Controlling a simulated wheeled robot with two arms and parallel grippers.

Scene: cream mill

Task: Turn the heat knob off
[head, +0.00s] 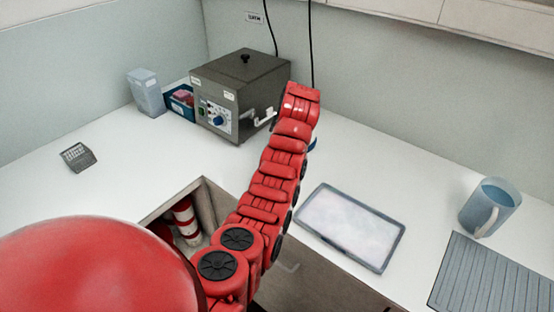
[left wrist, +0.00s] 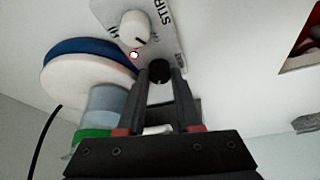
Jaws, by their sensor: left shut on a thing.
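In the left wrist view a pale control panel (left wrist: 158,28) carries the letters STIR, a white knob (left wrist: 134,28) and a small red light (left wrist: 134,55). A black knob (left wrist: 160,70) sits between the fingertips of my left gripper (left wrist: 161,80), which is shut on it. Part of another label, starting with H, shows; I cannot read the rest. In the head view my red left arm (head: 270,185) reaches away over the counter, and its jaws and the panel are hidden behind it. My right gripper is in neither view.
A grey machine (head: 244,70) with a blue dial stands left of my arm's far end. A framed pale tray (head: 395,258) lies on the counter (head: 375,170) to the right, with a blue mug (head: 500,203) beyond. An opening (head: 204,192) in the counter holds red-and-white items.

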